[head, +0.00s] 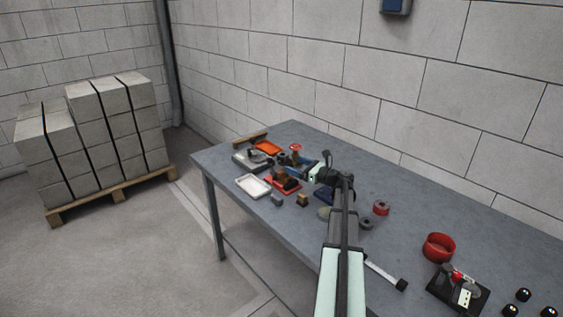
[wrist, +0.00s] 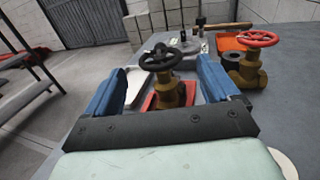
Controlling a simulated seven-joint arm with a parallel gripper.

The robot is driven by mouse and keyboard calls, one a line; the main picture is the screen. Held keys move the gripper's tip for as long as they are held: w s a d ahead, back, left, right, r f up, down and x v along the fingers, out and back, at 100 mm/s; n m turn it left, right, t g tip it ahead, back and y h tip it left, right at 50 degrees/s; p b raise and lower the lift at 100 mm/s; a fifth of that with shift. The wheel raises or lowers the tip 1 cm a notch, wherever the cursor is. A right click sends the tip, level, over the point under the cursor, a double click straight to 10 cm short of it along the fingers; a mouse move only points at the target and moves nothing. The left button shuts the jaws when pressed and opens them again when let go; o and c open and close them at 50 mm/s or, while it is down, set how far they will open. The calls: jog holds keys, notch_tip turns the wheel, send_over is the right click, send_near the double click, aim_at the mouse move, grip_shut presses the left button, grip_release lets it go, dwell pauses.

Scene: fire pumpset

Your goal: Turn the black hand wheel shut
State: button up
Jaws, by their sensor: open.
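The black hand wheel (wrist: 161,56) sits on top of a brass valve body (wrist: 168,93) in the wrist view. The valve stands on a red base (wrist: 150,103). My gripper (wrist: 182,82) is open, with one blue finger on each side of the valve as seen from the wrist. The wheel shows beyond the fingers, and I cannot tell whether they touch it. In the head view my gripper (head: 318,172) reaches over the table towards the valves, and the black wheel is small and hard to make out there.
A second valve with a red hand wheel (wrist: 258,39) stands close on the right. An orange tray (head: 268,147), a white tray (head: 253,186) and small blocks lie nearby. A red ring (head: 438,247) is on the table's right part. Stacked blocks (head: 90,125) stand on a pallet at left.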

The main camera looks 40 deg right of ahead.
aim_at(286, 162)
jog(key=x, duration=0.7)
jog(key=shift+w+a, duration=0.1)
jog(key=shift+w, duration=0.2)
jog(key=c, duration=1.1)
